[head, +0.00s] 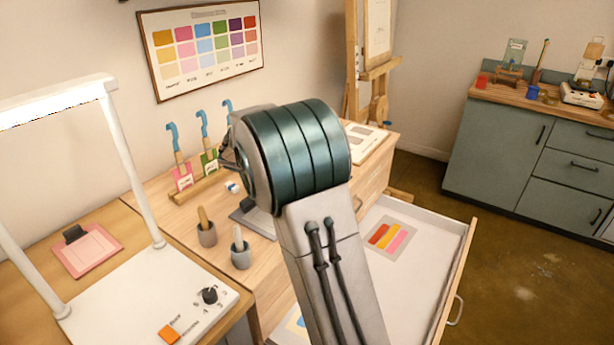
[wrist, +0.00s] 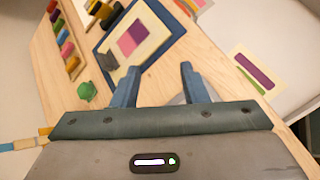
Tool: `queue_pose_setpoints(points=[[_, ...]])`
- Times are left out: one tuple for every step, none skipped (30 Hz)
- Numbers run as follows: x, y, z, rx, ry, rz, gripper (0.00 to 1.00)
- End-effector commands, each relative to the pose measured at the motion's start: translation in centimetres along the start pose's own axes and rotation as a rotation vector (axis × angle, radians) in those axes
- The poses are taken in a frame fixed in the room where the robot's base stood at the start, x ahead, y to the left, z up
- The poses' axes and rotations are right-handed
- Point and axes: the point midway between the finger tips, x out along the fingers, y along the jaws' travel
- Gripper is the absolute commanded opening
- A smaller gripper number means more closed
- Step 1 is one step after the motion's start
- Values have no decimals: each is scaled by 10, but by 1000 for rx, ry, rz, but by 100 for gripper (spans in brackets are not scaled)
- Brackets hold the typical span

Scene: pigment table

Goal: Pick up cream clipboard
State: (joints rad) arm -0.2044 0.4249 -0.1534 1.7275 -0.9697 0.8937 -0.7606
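A pale cream flat board (head: 366,144) lies at the far right end of the wooden table in the head view, partly hidden by my arm; I cannot tell if it is the cream clipboard. A pink clipboard (head: 87,250) with a dark clip lies at the left. In the wrist view, a dark blue board (wrist: 113,36) carries a cream sheet with pink and purple swatches, just ahead of my gripper. My gripper (wrist: 161,78) is open, with two blue fingers apart and nothing visible between them. My arm hides it in the head view.
A white lamp (head: 130,160) stands at the left. Two small pots (head: 206,234) and a tool rack (head: 195,188) are on the table. An open drawer (head: 425,275) holds a swatch card (head: 388,238). A green lump (wrist: 87,91) lies left of my fingers in the wrist view.

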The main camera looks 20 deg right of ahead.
Motion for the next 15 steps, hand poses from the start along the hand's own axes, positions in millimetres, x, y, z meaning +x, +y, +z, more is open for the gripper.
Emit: queue_pose_setpoints(points=[[12, 16, -13, -96, -39, 30, 40], [18, 25, -19, -153, -63, 50, 40], [25, 37, -27, -228, -95, 74, 40], [30, 45, -33, -281, -119, 91, 40], [35, 53, -38, -331, -142, 107, 40], [40, 62, -46, -394, -171, 127, 40], [44, 68, -52, -437, -191, 140, 40], [46, 74, -56, -476, -209, 154, 40], [49, 80, -62, -521, -232, 168, 40], [52, 84, -66, -552, -247, 176, 40], [53, 88, -70, -576, -259, 184, 40], [55, 92, -73, -605, -274, 192, 40], [56, 94, -75, -621, -282, 197, 40], [58, 96, -77, -633, -289, 200, 40], [60, 98, -78, -646, -296, 204, 40]])
